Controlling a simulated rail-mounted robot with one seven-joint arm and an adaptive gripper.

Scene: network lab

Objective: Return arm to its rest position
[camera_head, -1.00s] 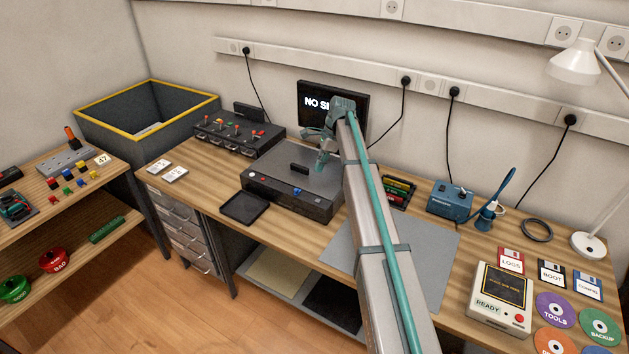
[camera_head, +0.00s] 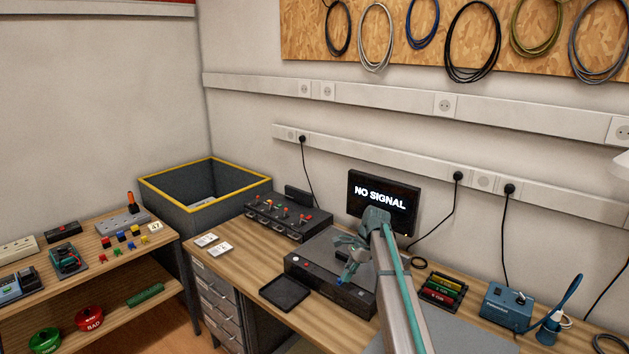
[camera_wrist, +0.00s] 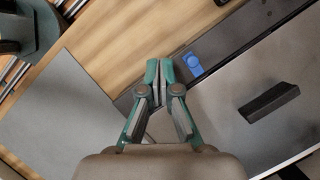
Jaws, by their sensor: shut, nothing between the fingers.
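My arm reaches up from the bottom right of the head view over the workbench. My gripper (camera_head: 347,276) is over the front part of a dark grey box-shaped device (camera_head: 312,262). In the wrist view my gripper (camera_wrist: 159,66) has its teal fingertips close together, with nothing between them. The device's front edge carries a blue button (camera_wrist: 192,64), just right of the fingertips. A black bar handle (camera_wrist: 270,102) lies on the device's top. The height of my gripper above the device is hard to tell.
A monitor (camera_head: 383,203) reading "NO SIGNAL" stands behind my arm. A black tray (camera_head: 285,294) lies left of the device. A switch panel (camera_head: 287,219), a blue power unit (camera_head: 507,306) and a yellow-rimmed bin (camera_head: 170,203) stand around. A grey mat (camera_wrist: 60,125) lies beside the device.

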